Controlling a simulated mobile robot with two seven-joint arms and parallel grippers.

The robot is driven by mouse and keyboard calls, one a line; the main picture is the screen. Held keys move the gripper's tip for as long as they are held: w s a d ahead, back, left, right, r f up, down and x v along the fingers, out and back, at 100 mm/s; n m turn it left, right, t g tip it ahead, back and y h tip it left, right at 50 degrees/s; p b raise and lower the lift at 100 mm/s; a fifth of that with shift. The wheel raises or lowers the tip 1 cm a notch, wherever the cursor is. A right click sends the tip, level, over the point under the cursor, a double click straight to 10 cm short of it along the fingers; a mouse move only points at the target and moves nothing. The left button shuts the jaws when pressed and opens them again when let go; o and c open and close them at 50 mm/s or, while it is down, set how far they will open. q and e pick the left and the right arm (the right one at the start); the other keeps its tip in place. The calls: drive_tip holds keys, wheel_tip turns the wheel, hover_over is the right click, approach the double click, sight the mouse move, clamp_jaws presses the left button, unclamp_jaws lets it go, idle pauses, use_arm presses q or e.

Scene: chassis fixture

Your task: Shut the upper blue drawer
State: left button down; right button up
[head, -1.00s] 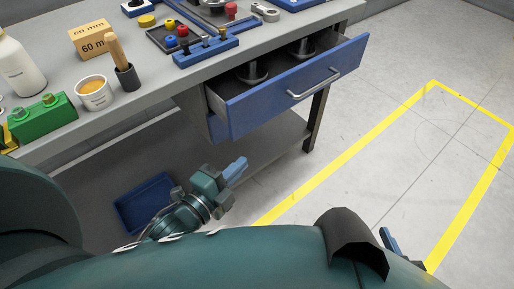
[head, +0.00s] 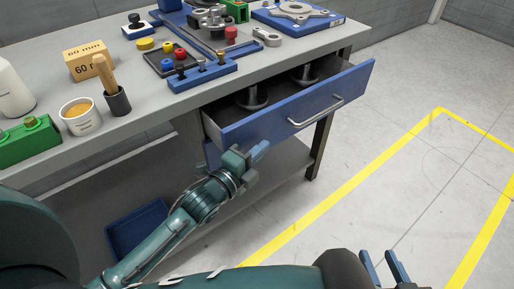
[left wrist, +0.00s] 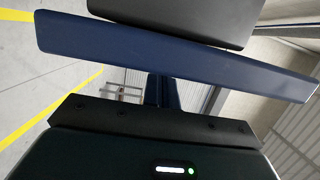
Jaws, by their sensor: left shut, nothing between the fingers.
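The upper blue drawer (head: 290,112) is pulled out from under the grey workbench, with a silver bar handle (head: 316,112) on its front. My left gripper (head: 259,151) is shut and empty, in front of and below the left part of the drawer front; I cannot tell whether it touches. In the left wrist view its blue fingers (left wrist: 164,92) are together, and a long dark blue panel (left wrist: 170,52), seemingly the drawer front, crosses the picture. My right gripper (head: 384,268) shows at the bottom edge, its two fingers apart, away from the drawer.
Dark metal parts (head: 253,97) stand inside the drawer. A blue bin (head: 137,228) lies below the bench. The bench top (head: 150,108) holds a cup, a box, a green block and several fixture parts. The floor right of the drawer is clear, with yellow lines (head: 350,175).

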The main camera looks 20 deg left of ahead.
use_arm(q)
drive_tip(key=shift+w+a, duration=0.3)
drive_tip(key=shift+a, duration=0.1)
drive_tip(key=w+a, duration=0.2)
drive_tip(key=a, duration=0.1)
drive_tip(key=w+a, duration=0.5)
drive_tip(key=a, duration=0.2)
drive_tip(key=shift+w+a, duration=0.1)
drive_tip(key=shift+w, duration=0.15)
drive_tip(key=shift+w+a+r, duration=0.1)
drive_tip(key=shift+w+a, duration=0.05)
drive_tip(key=shift+a, duration=0.2)
